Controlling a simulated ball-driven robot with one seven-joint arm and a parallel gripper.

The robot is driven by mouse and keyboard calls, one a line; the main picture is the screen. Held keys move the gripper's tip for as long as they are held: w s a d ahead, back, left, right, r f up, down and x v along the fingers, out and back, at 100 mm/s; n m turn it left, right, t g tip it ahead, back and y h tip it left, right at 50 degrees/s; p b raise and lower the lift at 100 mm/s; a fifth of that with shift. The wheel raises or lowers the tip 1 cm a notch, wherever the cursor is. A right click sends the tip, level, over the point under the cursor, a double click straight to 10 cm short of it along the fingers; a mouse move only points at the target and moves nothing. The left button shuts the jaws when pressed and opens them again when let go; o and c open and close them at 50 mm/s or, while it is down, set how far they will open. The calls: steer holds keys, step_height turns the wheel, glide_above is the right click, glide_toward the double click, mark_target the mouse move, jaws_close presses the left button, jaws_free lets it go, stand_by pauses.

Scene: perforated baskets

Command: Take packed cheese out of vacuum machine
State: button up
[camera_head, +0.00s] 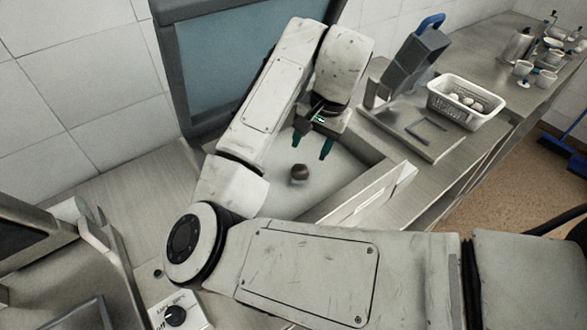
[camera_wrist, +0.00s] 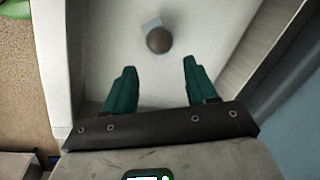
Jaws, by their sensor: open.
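A dark brown round object (camera_head: 299,173), which I take to be the packed cheese, lies on the pale floor of a sunken chamber (camera_head: 268,196), apparently the vacuum machine. In the wrist view the round object (camera_wrist: 159,40) sits against a small light-blue patch that may be its wrapping. My gripper (camera_head: 311,146) is above the chamber with its green fingers apart and nothing between them. In the wrist view my gripper (camera_wrist: 160,66) points towards the object, which lies beyond the fingertips, roughly centred between them. My arm hides part of the chamber.
A blue-tinted glass panel (camera_head: 245,50) in a dark frame stands behind the chamber. On the right counter are a device with a blue handle (camera_head: 418,52), a white perforated basket (camera_head: 466,101) holding round pale items, and several cups (camera_head: 545,79). A dial (camera_head: 175,315) is at bottom left.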

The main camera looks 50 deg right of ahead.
mark_target(302, 168)
steer(key=x, duration=0.3)
steer(key=shift+f, duration=0.25)
steer(key=shift+x, duration=2.7)
steer(key=shift+a, duration=0.2)
steer(key=c, duration=0.9)
steer(key=shift+r+b, duration=0.15)
steer(key=shift+b, duration=0.15)
